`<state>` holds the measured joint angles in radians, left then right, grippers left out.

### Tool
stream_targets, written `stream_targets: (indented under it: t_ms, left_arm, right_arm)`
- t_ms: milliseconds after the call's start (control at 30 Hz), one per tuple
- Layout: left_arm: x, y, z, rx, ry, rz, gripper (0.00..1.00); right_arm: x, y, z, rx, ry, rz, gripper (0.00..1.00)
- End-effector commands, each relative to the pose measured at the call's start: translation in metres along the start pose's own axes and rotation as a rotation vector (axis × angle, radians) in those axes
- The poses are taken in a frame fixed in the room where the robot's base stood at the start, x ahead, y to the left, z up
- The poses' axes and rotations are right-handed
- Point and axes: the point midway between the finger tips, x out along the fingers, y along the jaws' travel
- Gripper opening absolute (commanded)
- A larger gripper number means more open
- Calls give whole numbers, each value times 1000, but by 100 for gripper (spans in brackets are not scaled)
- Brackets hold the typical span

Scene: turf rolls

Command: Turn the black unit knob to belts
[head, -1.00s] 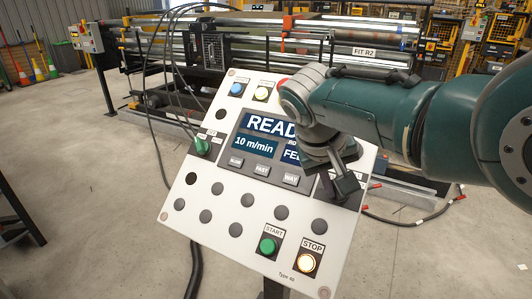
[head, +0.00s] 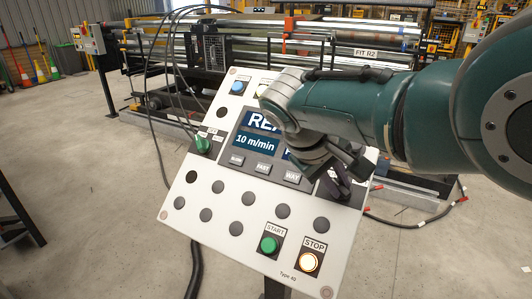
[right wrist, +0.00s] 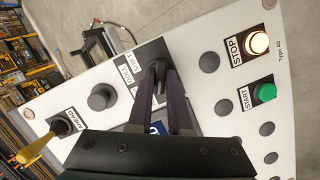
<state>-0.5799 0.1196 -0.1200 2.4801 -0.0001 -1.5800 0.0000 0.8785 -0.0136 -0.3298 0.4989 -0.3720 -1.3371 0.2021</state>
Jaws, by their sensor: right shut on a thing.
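The black unit knob (right wrist: 159,88) sits on a black label plate on the sloping white control panel (head: 215,170). My right gripper (right wrist: 160,72) is shut on the knob, with one dark finger on each side of it. In the head view my right gripper (head: 340,182) is at the panel's right side and largely covers the knob. The knob's pointing direction is hidden by the fingers. My left gripper is not in view.
The panel has a lit stop button (head: 308,262), a green start button (head: 268,245), a green knob (head: 203,143) and a partly covered screen (head: 255,143). A yellow-handled lever (right wrist: 42,147) shows in the wrist view.

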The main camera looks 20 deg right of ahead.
Motion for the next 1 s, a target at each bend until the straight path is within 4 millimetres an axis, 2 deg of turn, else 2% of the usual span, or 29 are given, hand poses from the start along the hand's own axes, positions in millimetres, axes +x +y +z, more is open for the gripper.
stream_targets:
  t_ms: [233, 267, 533, 867, 1000]
  left_arm:
    - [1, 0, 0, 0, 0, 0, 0]
    - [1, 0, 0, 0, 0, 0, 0]
    - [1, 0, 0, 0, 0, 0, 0]
    - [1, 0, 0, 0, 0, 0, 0]
    - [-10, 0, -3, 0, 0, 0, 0]
  right_arm:
    - [3, -2, 2, -6, -1, -2, 0]
    - [3, -2, 2, -6, -1, -2, 18]
    - [3, -2, 2, -5, -1, -3, 48]
    - [4, -4, 3, -5, -3, -8, 48]
    - [-9, -2, 2, -5, -2, -8, 48]
